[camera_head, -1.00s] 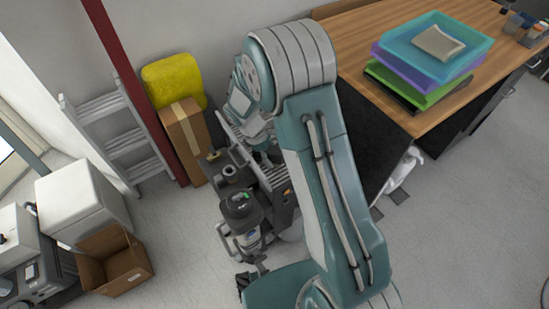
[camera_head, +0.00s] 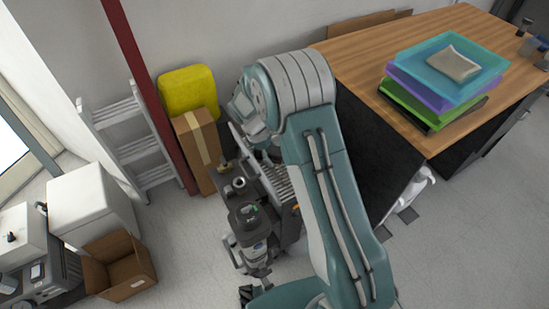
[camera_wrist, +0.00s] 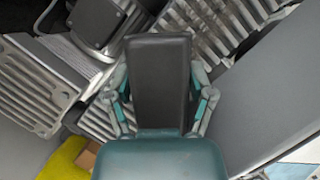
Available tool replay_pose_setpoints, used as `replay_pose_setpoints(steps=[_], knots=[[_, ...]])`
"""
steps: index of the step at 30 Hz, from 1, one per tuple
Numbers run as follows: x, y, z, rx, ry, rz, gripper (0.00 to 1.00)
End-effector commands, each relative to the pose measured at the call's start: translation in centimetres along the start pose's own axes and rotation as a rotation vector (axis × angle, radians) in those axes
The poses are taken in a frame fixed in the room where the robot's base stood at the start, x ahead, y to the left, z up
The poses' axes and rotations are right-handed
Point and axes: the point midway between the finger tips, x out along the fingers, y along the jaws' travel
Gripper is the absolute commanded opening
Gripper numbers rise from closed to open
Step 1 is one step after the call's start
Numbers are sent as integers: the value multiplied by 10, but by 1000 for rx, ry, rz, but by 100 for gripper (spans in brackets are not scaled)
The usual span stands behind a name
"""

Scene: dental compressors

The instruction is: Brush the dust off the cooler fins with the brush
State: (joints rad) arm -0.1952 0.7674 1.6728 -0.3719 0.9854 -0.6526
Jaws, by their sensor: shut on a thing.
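The dark compressor (camera_head: 249,222) stands on the floor in the head view, partly covered by my arm. Light metal cooler fins show beside it in the head view (camera_head: 284,190). The wrist view shows ribbed metal fins at the upper right (camera_wrist: 222,28) and more at the left (camera_wrist: 32,88). My gripper (camera_wrist: 160,95) has its teal fingers on either side of a dark flat block, which looks like the brush (camera_wrist: 160,75). Its bristles are not visible, so I cannot tell whether they touch the fins. My arm hides the gripper's fingertips in the head view.
A wooden-topped bench (camera_head: 365,48) with stacked trays (camera_head: 440,75) stands to the right. A cardboard box (camera_head: 196,150), yellow object (camera_head: 188,92), red post (camera_head: 150,95) and ladder (camera_head: 130,140) are behind and left. An open carton (camera_head: 120,268) lies at the lower left.

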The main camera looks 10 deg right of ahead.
Motion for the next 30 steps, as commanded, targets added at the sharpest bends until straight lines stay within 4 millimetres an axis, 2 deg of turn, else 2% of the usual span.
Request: replay_pose_setpoints(steps=[12,20,30], knots=[[-8,19,-21,-2,5,0,12],[-11,25,-26,-2,6,1,12],[-18,44,-42,-2,5,0,12]])
